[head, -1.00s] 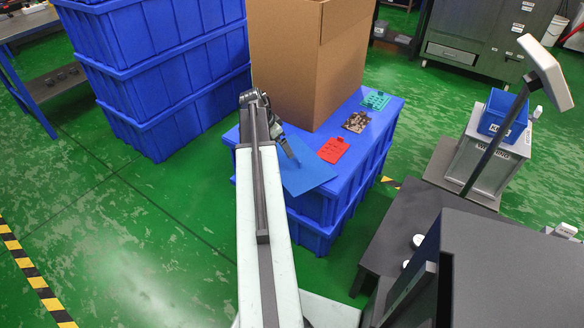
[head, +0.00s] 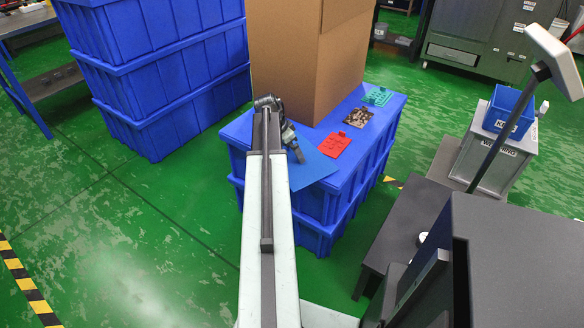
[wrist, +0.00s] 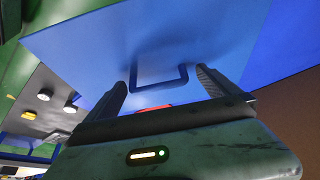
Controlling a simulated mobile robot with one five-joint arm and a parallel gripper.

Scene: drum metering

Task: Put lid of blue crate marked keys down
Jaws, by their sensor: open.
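The lid is a flat blue plate (head: 316,168) at the front of the top of a stack of blue crates (head: 314,203). It appears to lie on that top, near its front edge. In the wrist view the lid (wrist: 98,50) fills the middle, with a dark blue loop handle (wrist: 160,86). My gripper (wrist: 166,70) is open, with one finger on each side of the handle; contact is not clear. In the head view my gripper (head: 298,154) is over the lid and hides part of it. The blue crate marked keys (head: 509,113) stands open-topped at the right, its label partly readable.
A cardboard box (head: 300,65) stands behind the lid. A red card (head: 334,145), a dark patterned card (head: 358,117) and a green card (head: 378,96) lie to the lid's right. The keys crate stands on a grey cabinet (head: 490,160). Tall blue crates (head: 170,80) stand at left.

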